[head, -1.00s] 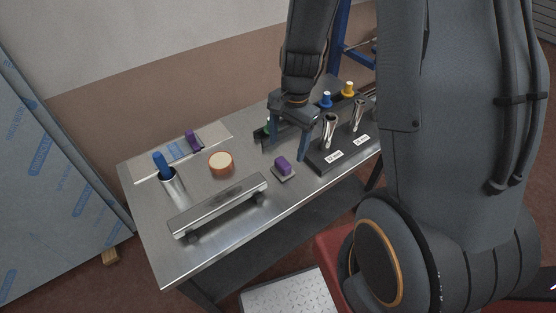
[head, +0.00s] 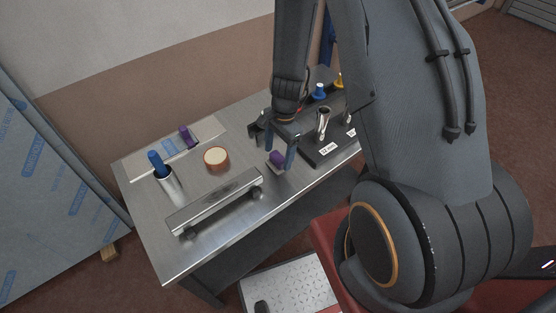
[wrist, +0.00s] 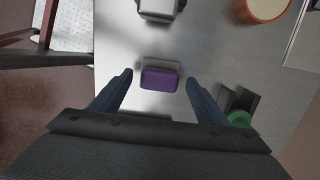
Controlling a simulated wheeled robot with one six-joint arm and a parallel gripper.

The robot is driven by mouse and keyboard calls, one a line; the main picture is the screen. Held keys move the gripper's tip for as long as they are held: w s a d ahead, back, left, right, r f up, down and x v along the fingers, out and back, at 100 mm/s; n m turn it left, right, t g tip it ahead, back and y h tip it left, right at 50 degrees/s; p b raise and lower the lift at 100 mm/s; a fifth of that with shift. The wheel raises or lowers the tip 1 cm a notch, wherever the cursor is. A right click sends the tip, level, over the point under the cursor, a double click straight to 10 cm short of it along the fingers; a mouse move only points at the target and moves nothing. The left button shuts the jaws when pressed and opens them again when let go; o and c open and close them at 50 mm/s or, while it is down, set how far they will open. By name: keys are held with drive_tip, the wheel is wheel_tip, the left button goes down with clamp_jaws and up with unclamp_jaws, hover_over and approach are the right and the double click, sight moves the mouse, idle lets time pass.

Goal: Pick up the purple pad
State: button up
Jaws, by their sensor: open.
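The purple pad (head: 277,157) sits on a small grey block on the steel table (head: 223,256), near its front edge. In the wrist view the purple pad (wrist: 160,79) lies between and just beyond my two blue fingertips, with a gap on each side. My gripper (head: 279,152) is open and empty, pointing down over the pad in the head view. It also shows in the wrist view (wrist: 159,76). In the head view a finger partly covers the pad's right side.
A metal bar (head: 216,203) on feet lies left of the pad. A black holder (head: 318,151) with metal tools stands close on the right.

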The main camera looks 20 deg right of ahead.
sight(278, 156)
drive_tip(key=shift+a+f, duration=0.1)
drive_tip(key=shift+f, duration=0.7)
drive_tip(key=c, duration=1.2)
drive_tip(key=shift+c, duration=0.2)
drive_tip(key=shift+r+b, duration=0.7)
drive_tip(key=shift+r, duration=4.3)
